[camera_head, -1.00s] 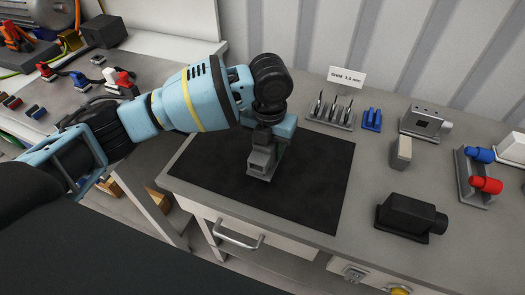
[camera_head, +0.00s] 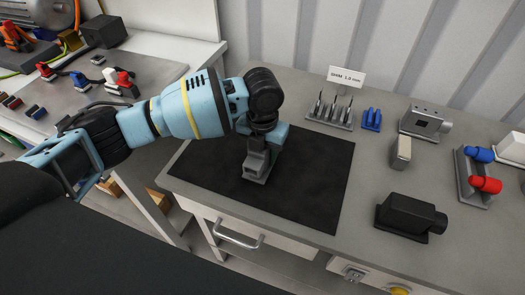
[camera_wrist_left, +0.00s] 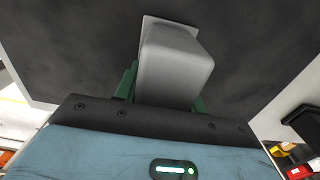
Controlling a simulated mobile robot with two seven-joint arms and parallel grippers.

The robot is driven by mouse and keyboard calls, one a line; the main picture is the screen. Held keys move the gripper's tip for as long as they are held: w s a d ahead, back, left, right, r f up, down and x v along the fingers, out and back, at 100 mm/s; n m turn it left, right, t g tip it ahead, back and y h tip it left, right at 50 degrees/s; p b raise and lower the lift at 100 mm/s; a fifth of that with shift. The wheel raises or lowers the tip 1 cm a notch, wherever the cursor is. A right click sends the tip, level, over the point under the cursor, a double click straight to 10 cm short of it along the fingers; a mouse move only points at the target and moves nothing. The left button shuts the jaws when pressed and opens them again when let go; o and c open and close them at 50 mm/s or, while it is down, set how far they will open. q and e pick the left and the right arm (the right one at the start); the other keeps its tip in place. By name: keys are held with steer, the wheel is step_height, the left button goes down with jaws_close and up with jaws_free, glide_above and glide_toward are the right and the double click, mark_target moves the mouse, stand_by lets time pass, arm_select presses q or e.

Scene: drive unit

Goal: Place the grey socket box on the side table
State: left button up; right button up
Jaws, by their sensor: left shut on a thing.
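The grey socket box (camera_head: 257,162) is upright at the black mat (camera_head: 310,190) on the side table (camera_head: 365,215). It is down at the mat's surface, though I cannot tell for sure whether it touches. My left gripper (camera_head: 262,147) is above the box and shut on it. In the left wrist view the grey box (camera_wrist_left: 172,65) is between the green fingers of the left gripper (camera_wrist_left: 166,85), with the dark mat behind it. My right gripper is not in view.
Behind the mat stand a rack of bits (camera_head: 330,112), blue pieces (camera_head: 371,120) and a label sign (camera_head: 347,76). To the right are a black boxed part (camera_head: 408,216), a small grey block (camera_head: 401,152) and a holder with red and blue plugs (camera_head: 470,180). The mat's right half is clear.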

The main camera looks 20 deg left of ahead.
arm_select(q)
steer(key=shift+f, duration=0.1)
steer(key=o, duration=0.8)
steer(key=shift+o, duration=1.4)
step_height(320, 180, up, 12)
steer(key=shift+r+p, duration=0.15)
steer(key=shift+p, duration=0.2)
